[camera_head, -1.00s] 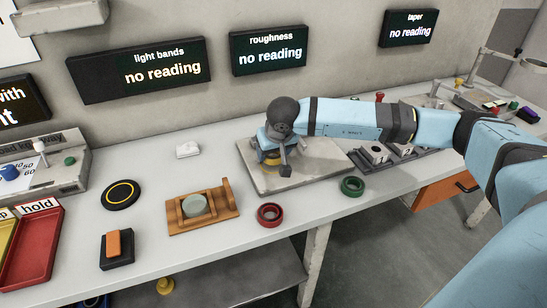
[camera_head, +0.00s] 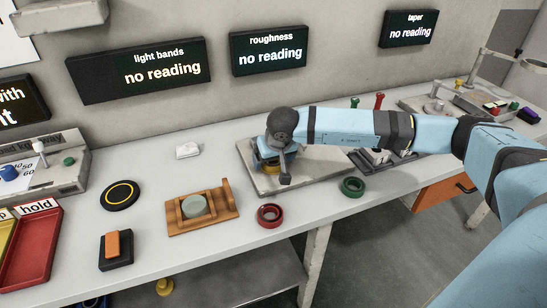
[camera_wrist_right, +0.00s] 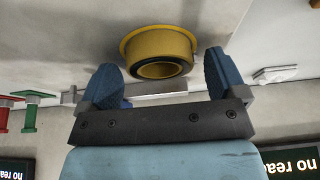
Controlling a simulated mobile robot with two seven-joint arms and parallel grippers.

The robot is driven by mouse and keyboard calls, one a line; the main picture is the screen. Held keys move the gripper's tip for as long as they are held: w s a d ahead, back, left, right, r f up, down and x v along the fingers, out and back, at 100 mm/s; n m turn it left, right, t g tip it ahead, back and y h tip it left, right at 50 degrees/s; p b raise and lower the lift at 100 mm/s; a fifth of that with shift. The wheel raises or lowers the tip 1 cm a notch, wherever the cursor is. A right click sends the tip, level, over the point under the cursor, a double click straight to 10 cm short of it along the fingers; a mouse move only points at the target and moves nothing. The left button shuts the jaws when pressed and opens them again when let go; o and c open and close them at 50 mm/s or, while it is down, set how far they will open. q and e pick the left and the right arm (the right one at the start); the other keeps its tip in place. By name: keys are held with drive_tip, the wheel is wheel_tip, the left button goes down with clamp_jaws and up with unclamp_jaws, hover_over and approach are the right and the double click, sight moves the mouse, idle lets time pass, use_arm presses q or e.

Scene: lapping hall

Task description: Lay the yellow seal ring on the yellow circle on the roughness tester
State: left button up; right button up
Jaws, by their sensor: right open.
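The yellow seal ring (camera_wrist_right: 160,48) shows in the right wrist view just beyond and between my right fingertips. A wider yellow rim shows around the end of the ring at the grey plate; I cannot tell whether it is the ring's flange or the yellow circle. My right gripper (camera_wrist_right: 160,80) is open, a blue finger to each side, with no clear contact. In the head view the right gripper (camera_head: 267,156) points down over the grey plate (camera_head: 315,178) below the roughness display and hides most of the ring. My left gripper is not in view.
A red ring (camera_head: 269,215) and a green ring (camera_head: 352,187) lie near the table's front edge. A wooden holder (camera_head: 228,205) with a pale disc and a black disc with a yellow circle (camera_head: 120,195) lie left. A grey fixture (camera_head: 383,157) stands right of the plate.

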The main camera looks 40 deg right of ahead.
use_arm(q)
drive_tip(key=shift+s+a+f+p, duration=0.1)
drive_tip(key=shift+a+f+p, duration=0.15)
drive_tip(key=shift+p, duration=0.3)
use_arm(e)
drive_tip(key=v, duration=1.2)
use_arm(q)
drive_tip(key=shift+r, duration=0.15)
use_arm(e)
drive_tip(key=shift+s, duration=0.1)
drive_tip(key=shift+s+f, duration=0.1)
